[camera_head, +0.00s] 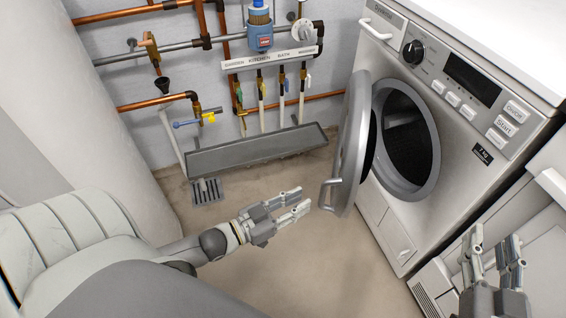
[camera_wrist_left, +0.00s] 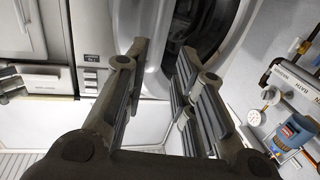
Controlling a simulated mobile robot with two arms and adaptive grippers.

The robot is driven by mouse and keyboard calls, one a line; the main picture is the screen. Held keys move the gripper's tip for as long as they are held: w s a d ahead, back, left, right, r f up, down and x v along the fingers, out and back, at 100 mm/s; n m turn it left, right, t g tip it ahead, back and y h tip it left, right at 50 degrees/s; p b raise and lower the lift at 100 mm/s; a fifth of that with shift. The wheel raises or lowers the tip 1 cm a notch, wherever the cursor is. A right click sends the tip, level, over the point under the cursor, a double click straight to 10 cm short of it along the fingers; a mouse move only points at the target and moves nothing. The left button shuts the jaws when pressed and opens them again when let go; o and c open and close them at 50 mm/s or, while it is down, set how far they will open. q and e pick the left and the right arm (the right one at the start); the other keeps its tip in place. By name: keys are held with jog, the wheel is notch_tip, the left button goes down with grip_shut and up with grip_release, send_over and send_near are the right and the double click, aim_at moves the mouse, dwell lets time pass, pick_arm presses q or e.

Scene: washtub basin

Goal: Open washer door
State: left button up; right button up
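The washer (camera_head: 470,110) stands at the right in the head view. Its round door (camera_head: 352,142) is swung open to the left, seen almost edge-on, and the dark drum opening (camera_head: 408,135) shows. The door's handle (camera_head: 326,193) is on its lower left edge. My left gripper (camera_head: 300,204) is just left of the handle, apart from it, with its fingers spread and nothing between them. In the left wrist view the open fingers (camera_wrist_left: 160,75) point towards the washer front. My right gripper (camera_head: 494,249) is at the lower right, fingers apart and empty, in front of the cabinets.
Copper pipes and valves (camera_head: 262,88) run along the back wall above a grey trough (camera_head: 258,150). A floor drain (camera_head: 206,192) lies below it. A white cabinet (camera_head: 540,240) is at the lower right. The floor (camera_head: 300,260) between my arms is clear.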

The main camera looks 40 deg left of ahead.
pick_arm(q)
jog(key=shift+v, duration=2.05)
